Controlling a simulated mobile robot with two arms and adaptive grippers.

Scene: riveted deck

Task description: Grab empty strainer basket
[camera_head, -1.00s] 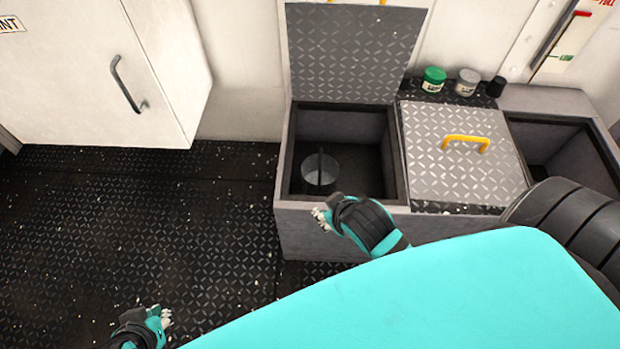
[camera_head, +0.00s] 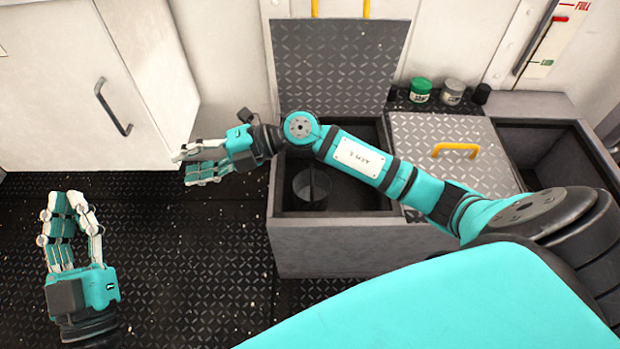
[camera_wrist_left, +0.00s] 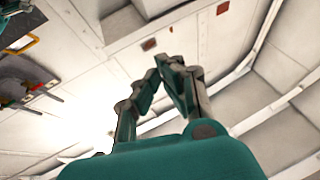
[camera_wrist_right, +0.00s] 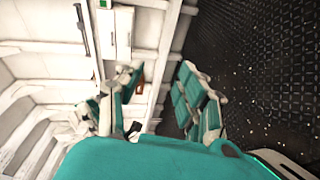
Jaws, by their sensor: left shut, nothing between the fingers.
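The strainer basket looks like a grey round vessel (camera_head: 303,187) with a dark upright bar in it. It stands inside the open left compartment (camera_head: 345,229) of the grey bench; my right arm passes above it and hides part of the compartment. I cannot see into the basket clearly. My right gripper (camera_head: 180,168) is left of the compartment, in the air, with its fingers apart and nothing between them; they also show apart in the right wrist view (camera_wrist_right: 160,72). My left gripper (camera_head: 67,198) is over the floor at left, pointing up, shut and empty; its fingertips meet in the left wrist view (camera_wrist_left: 167,66).
The compartment's lid (camera_head: 340,65) stands open against the wall. A closed lid with a yellow handle (camera_head: 455,149) is beside it, and another open compartment (camera_head: 535,145) is at right. A green jar (camera_head: 420,90) and a grey jar (camera_head: 453,91) stand behind. A white cabinet (camera_head: 60,70) is at left.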

